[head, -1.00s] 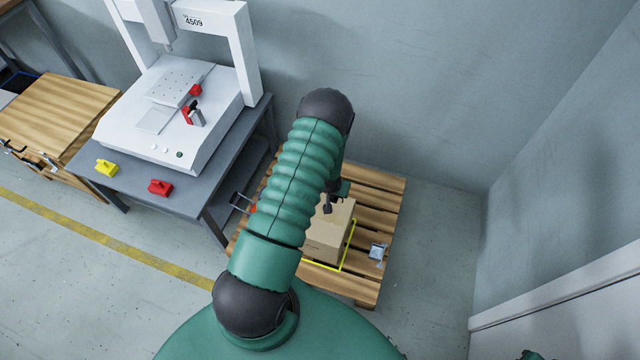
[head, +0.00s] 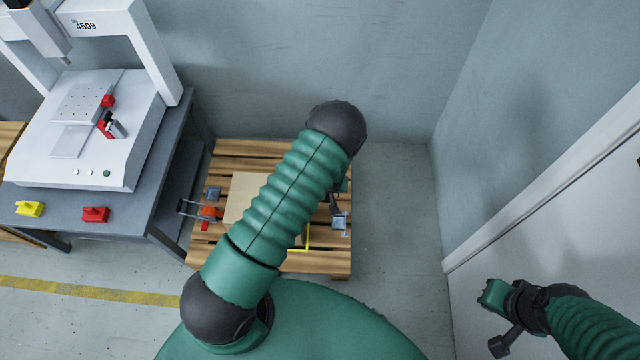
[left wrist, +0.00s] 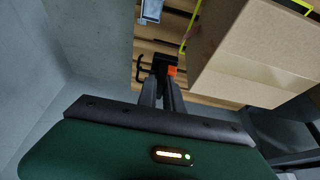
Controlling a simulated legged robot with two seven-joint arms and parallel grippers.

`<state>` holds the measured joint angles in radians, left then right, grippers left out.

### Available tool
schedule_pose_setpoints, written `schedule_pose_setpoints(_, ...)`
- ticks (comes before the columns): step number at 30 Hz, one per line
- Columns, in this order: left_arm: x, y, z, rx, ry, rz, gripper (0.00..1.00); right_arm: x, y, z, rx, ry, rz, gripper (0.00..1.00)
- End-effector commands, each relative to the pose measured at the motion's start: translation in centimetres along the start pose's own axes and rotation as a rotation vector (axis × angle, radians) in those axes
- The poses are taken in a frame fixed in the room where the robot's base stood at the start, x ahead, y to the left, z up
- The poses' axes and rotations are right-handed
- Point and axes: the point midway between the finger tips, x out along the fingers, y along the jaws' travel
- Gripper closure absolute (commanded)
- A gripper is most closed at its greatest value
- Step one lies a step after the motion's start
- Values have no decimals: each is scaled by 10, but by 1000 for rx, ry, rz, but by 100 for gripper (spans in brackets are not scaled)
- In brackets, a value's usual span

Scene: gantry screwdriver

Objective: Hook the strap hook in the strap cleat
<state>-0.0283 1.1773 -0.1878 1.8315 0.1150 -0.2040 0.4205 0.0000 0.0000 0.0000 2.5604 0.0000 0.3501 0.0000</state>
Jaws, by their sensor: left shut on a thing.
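My left arm reaches over the pallet, and my left gripper (head: 335,206) points down beside the cardboard box, partly hidden by my wrist. In the left wrist view its fingers (left wrist: 162,68) are shut on a small dark piece, seemingly the strap hook (left wrist: 141,70), with an orange part beside it. The strap cleat (head: 341,222), a grey metal bracket, sits on the pallet's right side; it also shows in the left wrist view (left wrist: 152,10), apart from the held piece.
The cardboard box (head: 240,192) stands on the wooden pallet (head: 290,262), with a yellow strap (head: 307,240) beside it. An orange ratchet (head: 209,213) and another grey bracket (head: 212,193) are left of the box. A grey machine table (head: 150,215) stands left; walls close the back and right.

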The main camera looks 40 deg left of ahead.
Motion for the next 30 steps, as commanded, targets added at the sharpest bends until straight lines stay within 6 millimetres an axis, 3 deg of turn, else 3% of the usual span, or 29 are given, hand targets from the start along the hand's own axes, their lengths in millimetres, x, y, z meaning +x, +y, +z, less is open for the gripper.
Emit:
schedule_pose_setpoints(1,15,3,7,2,0,1,100,14,0,3,0,0,0,100)
schedule_pose_setpoints(21,126,42,61,3,0,0,100,106,0,25,0,0,0,100)
schedule_pose_setpoints(30,164,50,78,1,1,0,100,137,0,32,0,0,0,100)
